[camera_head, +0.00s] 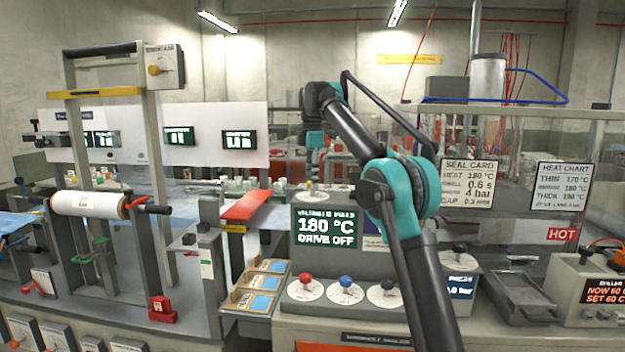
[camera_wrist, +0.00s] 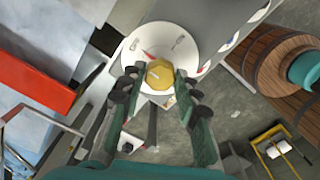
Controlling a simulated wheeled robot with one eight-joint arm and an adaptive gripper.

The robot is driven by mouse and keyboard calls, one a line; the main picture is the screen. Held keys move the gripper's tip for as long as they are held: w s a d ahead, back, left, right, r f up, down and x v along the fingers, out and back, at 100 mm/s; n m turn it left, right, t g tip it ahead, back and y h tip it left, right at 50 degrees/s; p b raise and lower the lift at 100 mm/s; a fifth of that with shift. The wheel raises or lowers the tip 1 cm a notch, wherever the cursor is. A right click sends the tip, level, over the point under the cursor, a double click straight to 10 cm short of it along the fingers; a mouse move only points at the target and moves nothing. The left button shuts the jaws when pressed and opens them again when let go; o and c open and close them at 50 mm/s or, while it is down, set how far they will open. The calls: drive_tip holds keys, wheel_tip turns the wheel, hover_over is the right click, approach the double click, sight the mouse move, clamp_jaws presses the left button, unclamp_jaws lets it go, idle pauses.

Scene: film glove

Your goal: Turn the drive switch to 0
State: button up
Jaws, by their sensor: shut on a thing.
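The drive switch, a yellow knob (camera_wrist: 159,74) on a round white dial (camera_wrist: 188,48), sits between the two fingers of my gripper (camera_wrist: 158,82) in the wrist view. The fingers are shut on the knob from both sides. A red mark shows on the dial to the left of the knob; the small markings are too blurred to read. In the head view the dial (camera_head: 326,195) lies on top of the console, below my gripper. The console's display (camera_head: 326,232) reads "180 °C" and "DRIVE OFF".
Red (camera_head: 306,278), blue (camera_head: 346,282) and black (camera_head: 387,284) knobs sit on dials on the console's sloped front. A red-topped bar (camera_head: 246,205) stands to the left. A seal card (camera_head: 468,184) and heat chart (camera_head: 563,188) hang to the right, above a "HOT" sign (camera_head: 562,234).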

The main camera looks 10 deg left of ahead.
idle(0.4)
drive_tip(key=o, duration=1.2)
drive_tip(key=shift+c, duration=0.2)
